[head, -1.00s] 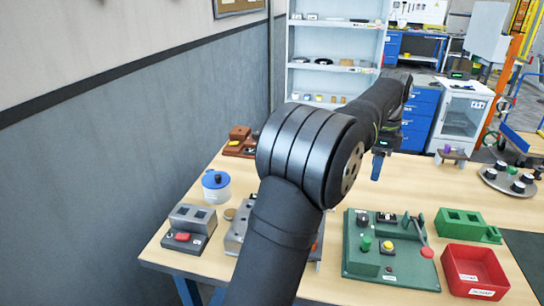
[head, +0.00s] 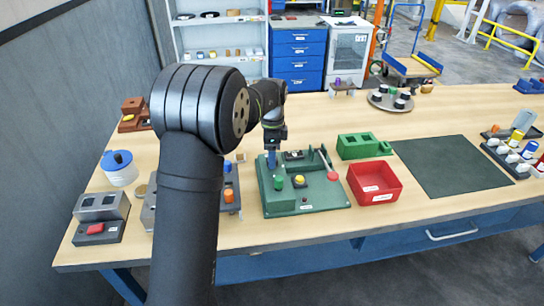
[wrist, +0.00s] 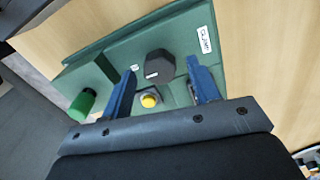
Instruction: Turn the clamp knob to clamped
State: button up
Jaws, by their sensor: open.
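The green fixture (head: 325,197) stands on the table, with a green knob, a yellow button and a red-ended lever. In the wrist view, a dark faceted knob (wrist: 160,64) stands on the green plate (wrist: 113,50), beside a small white label. My gripper (wrist: 163,86) is open and empty, its two blue fingers on either side of the line to the knob; whether they touch it cannot be told. In the head view my gripper (head: 271,162) is over the back left of the fixture and seems to hide the knob. The yellow button (wrist: 149,100) shows between the fingers.
The green knob (wrist: 83,103) stands left of my fingers. A red bin (head: 374,193) and a green block (head: 362,146) stand right of the fixture. A dark mat (head: 462,183) lies clear farther right. My arm hides part of the left table.

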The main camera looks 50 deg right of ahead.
jog(key=shift+f, duration=0.6)
jog(key=c, duration=1)
